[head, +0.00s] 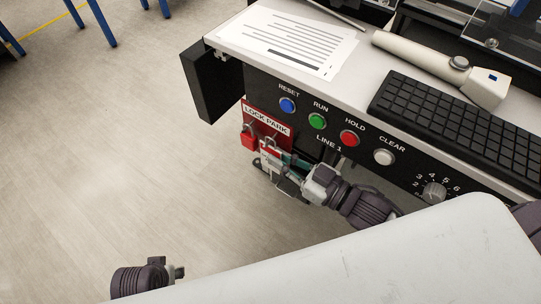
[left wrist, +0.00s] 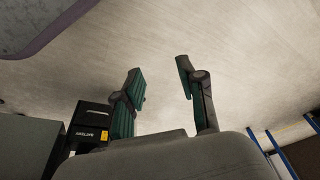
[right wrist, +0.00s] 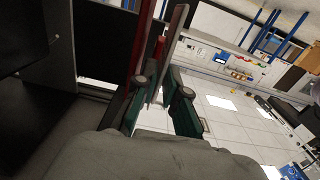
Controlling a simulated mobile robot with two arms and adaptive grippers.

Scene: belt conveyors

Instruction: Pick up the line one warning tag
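The red LOCK PARK board (head: 266,121) hangs under the console's front edge, with a red padlock (head: 249,140) at its lower left. A small red-and-white piece (head: 270,158), perhaps the warning tag, shows at the tips of my right gripper (head: 278,168), just below the board. Its lettering cannot be read. In the right wrist view, the fingers of my right gripper (right wrist: 158,104) stand apart around a thin grey upright strip (right wrist: 173,42), seen edge-on; a firm hold does not show. My left gripper (left wrist: 160,95) is open and empty over the floor.
The LINE 1 console (head: 372,134) has coloured buttons and a dial on its front. A printed sheet (head: 290,42), a keyboard (head: 459,116) and a handheld device (head: 440,65) lie on top. A black box (head: 211,82) juts from its left side.

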